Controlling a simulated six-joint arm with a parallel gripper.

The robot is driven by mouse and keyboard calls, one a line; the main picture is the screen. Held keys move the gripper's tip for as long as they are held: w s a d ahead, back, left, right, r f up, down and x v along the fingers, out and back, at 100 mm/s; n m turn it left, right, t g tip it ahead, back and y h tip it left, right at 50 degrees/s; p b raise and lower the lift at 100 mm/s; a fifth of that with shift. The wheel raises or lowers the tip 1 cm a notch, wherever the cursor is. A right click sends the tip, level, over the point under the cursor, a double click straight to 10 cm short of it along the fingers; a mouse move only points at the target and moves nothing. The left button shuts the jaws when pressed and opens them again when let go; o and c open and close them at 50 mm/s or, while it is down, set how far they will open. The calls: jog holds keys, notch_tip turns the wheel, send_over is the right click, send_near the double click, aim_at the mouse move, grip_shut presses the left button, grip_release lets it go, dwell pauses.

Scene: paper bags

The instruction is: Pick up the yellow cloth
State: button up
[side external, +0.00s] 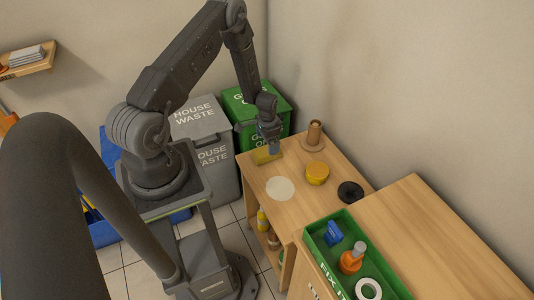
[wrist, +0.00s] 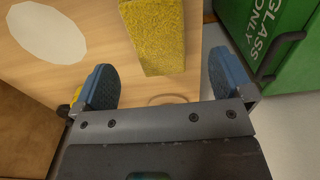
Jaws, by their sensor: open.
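The yellow cloth (side external: 262,156) lies on the wooden worktop, near its far left corner. In the wrist view the cloth (wrist: 155,35) is a rough-textured yellow block shape, reaching the top edge of the picture. My gripper (side external: 271,149) is low over the worktop at the cloth. In the wrist view my gripper (wrist: 162,72) is open, with one blue finger on each side of the cloth's near end. Nothing is between the fingers' pads in contact with them. The fingers partly hide the cloth in the side view.
A pale disc (side external: 280,189), a yellow round tin (side external: 317,174), a brown spool-like object (side external: 314,138) and a black ring (side external: 350,192) share the worktop. A green glass bin (side external: 284,105) and a grey house waste bin (side external: 212,155) stand beyond its edge. A green tray (side external: 326,262) sits nearer.

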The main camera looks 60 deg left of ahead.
aim_at(266, 151)
jog(key=shift+s+f, duration=0.2)
jog(key=shift+f, duration=1.2)
jog(key=shift+s+f, duration=0.15)
jog(key=shift+f, duration=1.2)
jog(key=c, duration=1)
jog(key=shift+r, duration=0.1)
jog(key=shift+r, duration=0.6)
notch_tip(266, 151, up, 3)
jog(key=shift+f, duration=0.15)
jog(key=s+a+r, duration=0.5)
jog(key=s+r, duration=0.2)
jog(key=s, duration=0.3)
jog(key=shift+a, duration=0.4)
